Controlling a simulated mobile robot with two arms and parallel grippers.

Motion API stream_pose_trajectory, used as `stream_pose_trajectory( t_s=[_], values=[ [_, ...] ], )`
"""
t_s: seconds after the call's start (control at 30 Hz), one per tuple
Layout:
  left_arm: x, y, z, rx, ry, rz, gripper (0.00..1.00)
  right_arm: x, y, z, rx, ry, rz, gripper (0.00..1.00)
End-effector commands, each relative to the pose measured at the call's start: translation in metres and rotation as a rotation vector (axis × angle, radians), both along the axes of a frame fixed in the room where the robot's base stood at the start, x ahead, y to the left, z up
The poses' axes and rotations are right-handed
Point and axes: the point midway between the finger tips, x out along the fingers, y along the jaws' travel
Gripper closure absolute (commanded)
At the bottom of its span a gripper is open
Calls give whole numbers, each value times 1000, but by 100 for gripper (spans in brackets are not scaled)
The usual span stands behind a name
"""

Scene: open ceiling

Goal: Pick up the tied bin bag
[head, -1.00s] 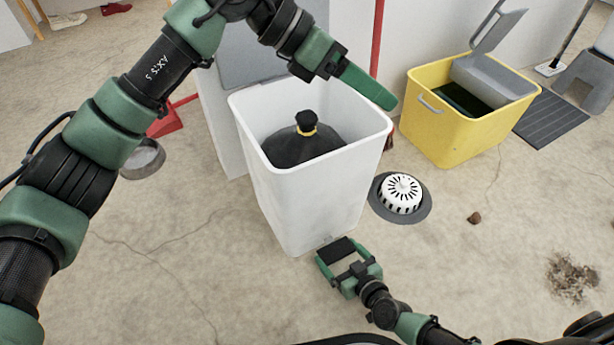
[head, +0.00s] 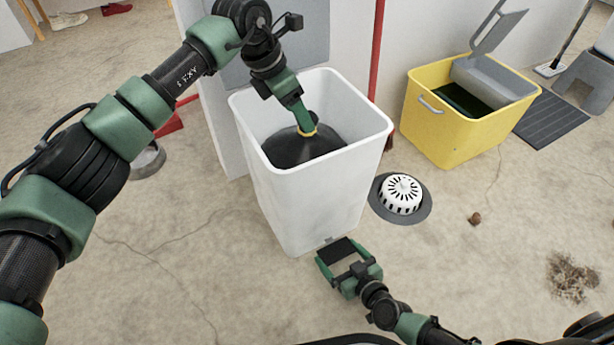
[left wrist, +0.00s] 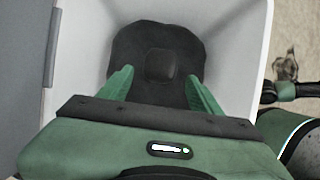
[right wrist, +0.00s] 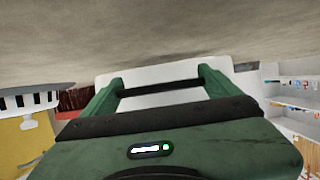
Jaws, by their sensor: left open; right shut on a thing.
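The black tied bin bag (head: 295,151) sits inside the tall white bin (head: 310,205), with a yellow tie (head: 308,132) around its neck. My left gripper (head: 303,120) is down inside the bin mouth at the bag's neck. In the left wrist view its fingers (left wrist: 160,92) are open, with the dark knot (left wrist: 161,65) between and just beyond them. One finger partly hides the knot in the head view. My right gripper (head: 342,261) is low at the bin's front base, shut on a flat black piece (head: 337,250) like a pedal; this piece also shows in the right wrist view (right wrist: 160,88).
A grey panel (head: 300,48), seemingly the raised lid, stands behind the bin. A yellow bin (head: 430,128) stands at the right. A white slotted drain strainer (head: 402,193) and a brown lump (head: 475,218) lie on the floor. A grey bowl (head: 149,160) is at the left.

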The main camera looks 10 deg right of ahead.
Motion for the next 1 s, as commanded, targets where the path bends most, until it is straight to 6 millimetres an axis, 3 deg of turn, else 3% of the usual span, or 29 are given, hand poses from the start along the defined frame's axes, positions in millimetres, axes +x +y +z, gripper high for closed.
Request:
stream_pose_trajectory(
  t_s=[0.3,0.57,0.8,1.0],
  values=[
    [5,-14,-41,-1,4,0,36,0,0,0,-1,0,-1,82],
    [7,-15,-45,-1,1,1,36,0,-1,0,-1,1,-1,82],
    [7,-15,-45,-1,1,1,100,0,-1,0,-1,1,-1,82],
    [7,-16,-42,-5,-3,0,100,0,-1,0,-1,1,-1,82]
  ],
)
